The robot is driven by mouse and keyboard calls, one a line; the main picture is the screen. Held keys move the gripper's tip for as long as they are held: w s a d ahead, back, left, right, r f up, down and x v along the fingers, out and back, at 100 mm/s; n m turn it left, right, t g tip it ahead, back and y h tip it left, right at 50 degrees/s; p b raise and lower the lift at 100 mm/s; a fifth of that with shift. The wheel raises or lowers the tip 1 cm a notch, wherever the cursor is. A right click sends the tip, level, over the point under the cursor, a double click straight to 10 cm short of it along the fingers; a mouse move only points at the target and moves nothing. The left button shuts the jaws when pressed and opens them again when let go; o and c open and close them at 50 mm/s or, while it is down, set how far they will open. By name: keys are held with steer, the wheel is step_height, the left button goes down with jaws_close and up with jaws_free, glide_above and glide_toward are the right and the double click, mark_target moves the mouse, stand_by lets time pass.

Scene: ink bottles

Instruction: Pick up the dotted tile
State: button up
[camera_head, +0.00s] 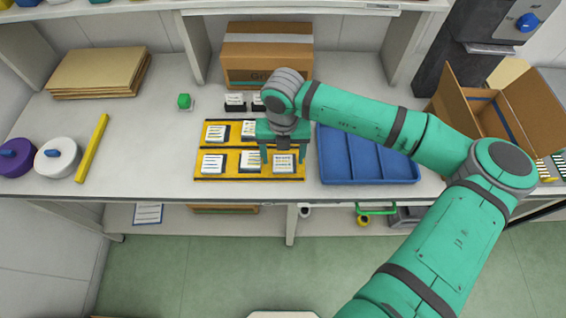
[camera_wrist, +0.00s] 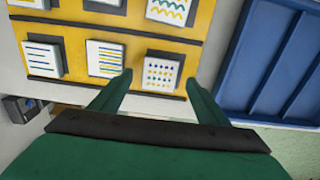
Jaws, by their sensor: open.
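The dotted tile (camera_wrist: 160,72) is a white square with rows of blue and yellow dots. It lies at the lower right of the yellow board (camera_wrist: 207,20) in the wrist view. In the head view, the dotted tile (camera_head: 285,167) is at the board's near right corner, partly covered by my gripper. My gripper (camera_wrist: 158,77) is open and empty, its two fingers reaching to either side of the dotted tile in the wrist view. In the head view, my gripper (camera_head: 283,158) is over that corner. The exact height of the fingertips above the tile is unclear.
A lined tile (camera_wrist: 104,58) lies just left of the dotted one, and a wavy-lined tile (camera_wrist: 168,10) lies behind it. A blue tray (camera_head: 366,178) stands close on the right. A cardboard box (camera_head: 266,55) is behind.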

steer(key=shift+f, duration=1)
steer(key=c, duration=1.2)
steer(key=shift+r, duration=0.1)
